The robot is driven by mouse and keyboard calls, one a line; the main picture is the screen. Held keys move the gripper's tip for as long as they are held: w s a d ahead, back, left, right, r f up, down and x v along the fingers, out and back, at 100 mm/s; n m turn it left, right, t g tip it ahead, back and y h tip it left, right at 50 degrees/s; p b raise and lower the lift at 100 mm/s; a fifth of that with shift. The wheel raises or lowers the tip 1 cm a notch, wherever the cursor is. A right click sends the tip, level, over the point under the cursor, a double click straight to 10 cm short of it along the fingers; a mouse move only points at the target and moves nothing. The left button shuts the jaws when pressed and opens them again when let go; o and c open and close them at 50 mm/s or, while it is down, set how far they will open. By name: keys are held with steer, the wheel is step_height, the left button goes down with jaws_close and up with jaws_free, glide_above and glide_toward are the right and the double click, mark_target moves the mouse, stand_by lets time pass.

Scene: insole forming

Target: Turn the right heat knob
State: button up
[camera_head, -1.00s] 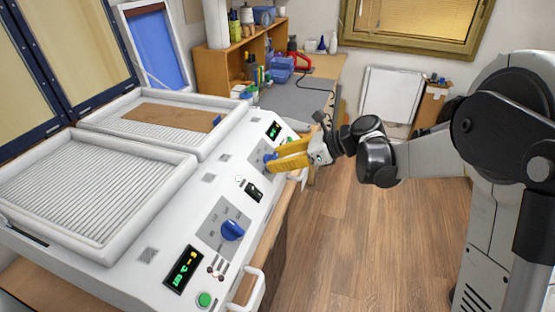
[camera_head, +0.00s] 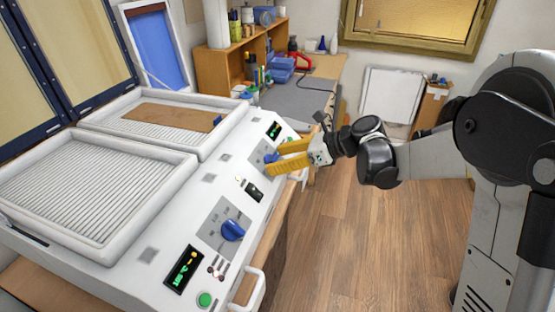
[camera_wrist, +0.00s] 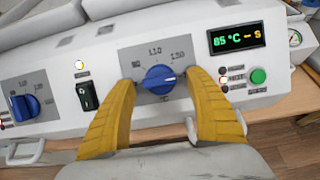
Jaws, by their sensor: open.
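The right heat knob (camera_wrist: 158,79) is blue and round, on a grey dial plate with a scale marked 110 and 150 among others. Its pale pointer line aims to the right in the wrist view. In the head view the knob (camera_head: 271,157) is partly hidden behind my fingers. My gripper (camera_wrist: 160,86) is open, with one yellow finger on each side of the knob and a visible gap to it on both sides. In the head view my gripper (camera_head: 278,158) reaches the panel from the right, its fingers spread.
The left heat knob (camera_head: 232,230) sits nearer on the same white machine. A black rocker switch (camera_wrist: 87,95) lies left of the right dial. A green display (camera_wrist: 236,38) reading 85 °C and a green button (camera_wrist: 258,76) lie right of it. White handles (camera_head: 257,288) stick out in front.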

steer(key=v, duration=1.2)
steer(key=s+d+f+n+t+h+b, duration=0.1)
steer(key=s+d+f+n+h, duration=0.1)
steer(key=s+n, duration=0.5)
steer(key=s+d+f+n+t+h+b, duration=0.1)
steer(key=s+d+f+n+h+b, duration=0.1)
steer(key=s+f+n+h, duration=0.3)
steer(key=s+d+f+n+t+h+b, duration=0.1)
steer(key=s+d+f+n+h+b, duration=0.1)
steer(key=s+n, duration=0.8)
steer(key=shift+s+d+f+h, duration=0.65)
steer(key=shift+d+f+h, duration=0.15)
steer(key=shift+h, duration=0.4)
